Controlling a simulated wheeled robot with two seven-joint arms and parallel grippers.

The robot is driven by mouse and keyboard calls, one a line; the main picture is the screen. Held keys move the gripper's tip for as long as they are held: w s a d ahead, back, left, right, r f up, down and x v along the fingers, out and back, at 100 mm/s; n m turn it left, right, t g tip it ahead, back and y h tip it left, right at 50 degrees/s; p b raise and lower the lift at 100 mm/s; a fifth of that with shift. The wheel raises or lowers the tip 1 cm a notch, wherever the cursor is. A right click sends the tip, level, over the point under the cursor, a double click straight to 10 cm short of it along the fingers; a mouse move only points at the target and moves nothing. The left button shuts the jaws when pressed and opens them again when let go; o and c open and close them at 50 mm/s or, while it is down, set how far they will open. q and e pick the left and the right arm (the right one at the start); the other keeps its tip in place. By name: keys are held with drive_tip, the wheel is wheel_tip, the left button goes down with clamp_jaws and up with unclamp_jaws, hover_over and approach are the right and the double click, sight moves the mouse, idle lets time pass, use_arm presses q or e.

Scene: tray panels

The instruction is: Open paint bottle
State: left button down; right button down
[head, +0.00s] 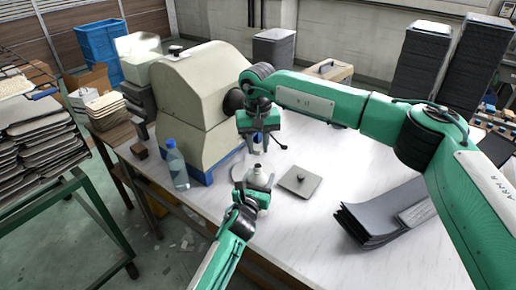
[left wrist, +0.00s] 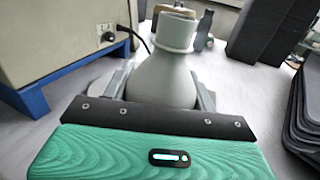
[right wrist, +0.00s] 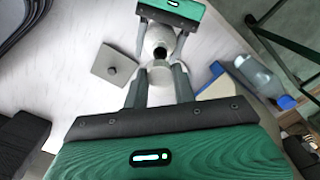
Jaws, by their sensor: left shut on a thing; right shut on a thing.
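The paint bottle (head: 261,180) is a pale grey, cone-shaped bottle standing upright on the white table. My left gripper (head: 251,196) is shut around its body; the left wrist view shows the bottle (left wrist: 162,78) between the fingers. In the right wrist view the bottle's mouth (right wrist: 160,52) looks dark and open. My right gripper (head: 258,146) is above the bottle, pointing down. It is shut on a pale cap (right wrist: 160,76), which is apart from the neck. In the head view the cap is small and partly hidden by the fingers.
A grey square plate with a knob (head: 299,181) lies right of the bottle. A clear blue-capped bottle (head: 177,166) stands left, by a large beige machine (head: 196,95). Dark stacked panels (head: 372,222) lie at the right.

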use_arm(q)
drive_tip(key=shift+c, duration=1.9)
unclamp_jaws()
